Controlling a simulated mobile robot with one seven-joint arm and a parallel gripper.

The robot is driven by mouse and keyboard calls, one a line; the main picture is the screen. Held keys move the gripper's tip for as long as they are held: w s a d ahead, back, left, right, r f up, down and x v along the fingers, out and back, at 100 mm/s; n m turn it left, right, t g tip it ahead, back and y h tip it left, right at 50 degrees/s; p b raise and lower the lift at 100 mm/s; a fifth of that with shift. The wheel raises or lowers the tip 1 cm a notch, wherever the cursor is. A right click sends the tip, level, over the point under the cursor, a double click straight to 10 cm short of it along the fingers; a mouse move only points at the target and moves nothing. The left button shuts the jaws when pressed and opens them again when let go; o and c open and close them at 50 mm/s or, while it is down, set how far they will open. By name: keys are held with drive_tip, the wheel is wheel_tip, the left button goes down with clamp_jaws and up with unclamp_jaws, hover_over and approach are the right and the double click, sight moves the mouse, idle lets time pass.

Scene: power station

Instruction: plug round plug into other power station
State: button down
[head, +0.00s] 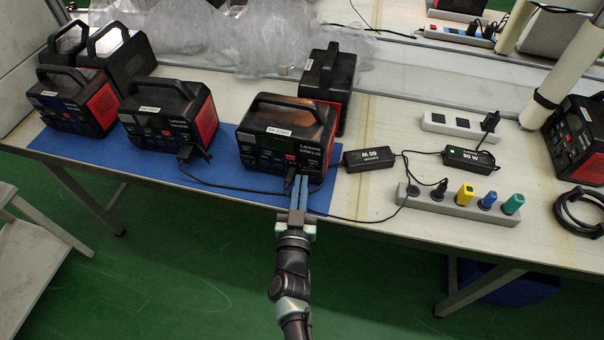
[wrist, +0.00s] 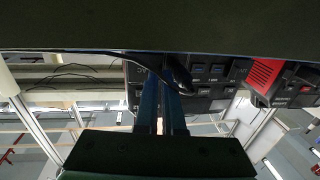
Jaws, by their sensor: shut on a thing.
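My gripper (head: 298,182) is shut on a black plug (head: 289,180) at the front face of the right-hand black and red power station (head: 285,140) of the front row. In the wrist view, the dark plug (wrist: 178,76) with its cable lies at the blue fingers (wrist: 162,105), before the station's panel (wrist: 205,92). I cannot tell whether its pins are in a socket. Another black plug (head: 186,153) is at the front of the middle power station (head: 170,112), with a cable running right along the mat.
A grey power strip (head: 438,207) with yellow, blue and green plugs lies at the right, beside two black adapters (head: 370,158) (head: 469,160). A white strip (head: 455,125) is behind. More power stations (head: 76,98) (head: 328,80) stand left and behind. The blue mat (head: 225,180) has bare room.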

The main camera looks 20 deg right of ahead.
drive_tip(key=shift+m+g+h+p, duration=0.3)
drive_tip(key=shift+h+p, duration=0.3)
drive_tip(key=shift+p, duration=0.2)
drive_tip(key=c, duration=1)
unclamp_jaws()
drive_tip(key=shift+w, duration=0.1)
drive_tip(key=shift+a, duration=0.15)
